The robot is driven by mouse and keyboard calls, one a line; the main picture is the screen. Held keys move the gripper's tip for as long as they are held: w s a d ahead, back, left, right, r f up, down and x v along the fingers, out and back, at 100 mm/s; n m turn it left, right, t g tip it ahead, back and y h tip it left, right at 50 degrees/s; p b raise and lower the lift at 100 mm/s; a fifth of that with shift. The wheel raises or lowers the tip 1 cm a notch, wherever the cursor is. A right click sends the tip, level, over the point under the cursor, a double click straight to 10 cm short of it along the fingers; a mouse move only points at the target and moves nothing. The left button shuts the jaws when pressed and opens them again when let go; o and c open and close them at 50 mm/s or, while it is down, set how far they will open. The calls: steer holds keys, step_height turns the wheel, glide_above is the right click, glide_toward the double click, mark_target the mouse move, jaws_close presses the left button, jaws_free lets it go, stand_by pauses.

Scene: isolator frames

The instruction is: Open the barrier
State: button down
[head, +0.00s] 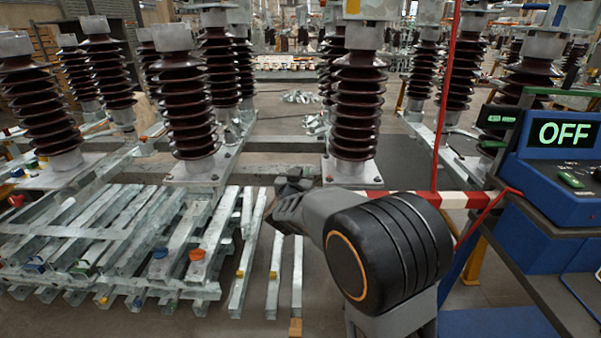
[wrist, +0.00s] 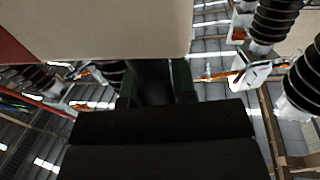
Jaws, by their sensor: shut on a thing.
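The red-and-white barrier (head: 453,200) runs level across the right of the head view, behind my arm. Its left part is hidden by my arm. In the wrist view the barrier (wrist: 110,25) is very close, a broad pale face with red at the left. My gripper (wrist: 156,80) is at the lower edge of it, its dark fingers shut on a dark part there, seemingly the barrier's handle. In the head view my gripper (head: 290,188) is small, dark and partly hidden, so its hold cannot be seen there.
Tall brown insulators (head: 358,105) stand on metal frames at left and centre. Metal beams (head: 120,240) lie at the left. A thin red upright post (head: 446,95) rises at the right. A blue device with an OFF screen (head: 565,134) stands beside it. Floor beyond is partly clear.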

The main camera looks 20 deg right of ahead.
steer(key=shift+a+r, duration=0.1)
steer(key=shift+a, duration=0.05)
steer(key=c, duration=0.9)
jaws_free()
steer(key=p+v, duration=0.1)
steer(key=v, duration=1.2)
steer(key=shift+s+a, duration=0.2)
steer(key=shift+s, duration=0.15)
